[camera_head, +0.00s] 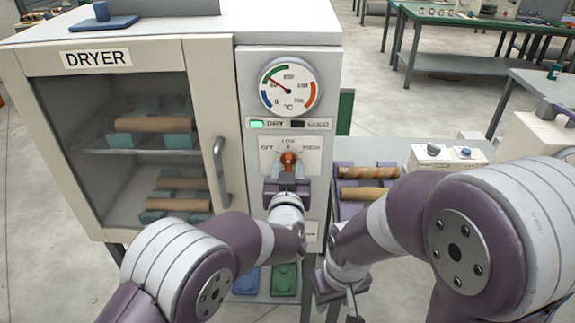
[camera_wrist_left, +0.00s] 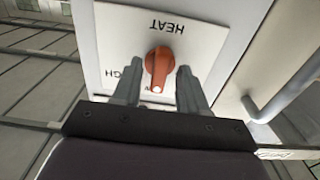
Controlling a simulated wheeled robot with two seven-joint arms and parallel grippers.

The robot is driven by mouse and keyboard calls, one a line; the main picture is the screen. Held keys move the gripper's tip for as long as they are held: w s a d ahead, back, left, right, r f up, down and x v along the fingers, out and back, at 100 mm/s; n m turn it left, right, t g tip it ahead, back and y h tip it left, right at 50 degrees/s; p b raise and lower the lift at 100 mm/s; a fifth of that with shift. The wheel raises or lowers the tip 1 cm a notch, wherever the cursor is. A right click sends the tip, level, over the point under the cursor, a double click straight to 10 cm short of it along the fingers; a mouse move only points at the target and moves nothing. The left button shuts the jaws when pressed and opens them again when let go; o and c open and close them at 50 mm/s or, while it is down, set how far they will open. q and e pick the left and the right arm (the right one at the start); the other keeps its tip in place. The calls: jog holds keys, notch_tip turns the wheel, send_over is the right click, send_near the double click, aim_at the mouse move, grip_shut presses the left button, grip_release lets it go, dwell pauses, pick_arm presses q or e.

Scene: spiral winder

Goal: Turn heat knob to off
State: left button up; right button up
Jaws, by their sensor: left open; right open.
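The orange-red heat knob (camera_head: 289,157) is on the front panel of the dryer (camera_head: 290,22). Its plate (camera_wrist_left: 205,25) reads HEAT, upside down in the left wrist view. The white mark on the knob (camera_wrist_left: 159,68) appears to point at LOW; OFF is to the left and HIGH to the right in the head view. My left gripper (camera_head: 288,174) is open in front of the knob. In the left wrist view its fingers (camera_wrist_left: 157,74) stand on either side of the knob with gaps visible. My right gripper (camera_head: 345,296) is open and low, partly hidden by its arm.
Above the knob are a green lit DRY lamp (camera_head: 257,124) and a round temperature gauge (camera_head: 289,87). The dryer door (camera_head: 215,100) with its handle (camera_head: 220,170) is shut, left of the knob. Wound tubes (camera_head: 368,173) lie on the table to the right.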

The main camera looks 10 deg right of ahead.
pick_arm(q)
jog(key=shift+w+d, duration=0.1)
jog(key=shift+w, duration=0.2)
grip_shut()
jog(key=shift+f+n+b, duration=0.25)
jog(key=shift+n+b, duration=0.25)
jog(key=shift+b, duration=0.25)
jog(key=n+b, duration=0.8)
jog(key=b, duration=0.2)
jog(key=shift+r+n+b, duration=0.15)
jog(key=shift+n+b, duration=1.05)
jog(key=shift+n, duration=0.3)
grip_release()
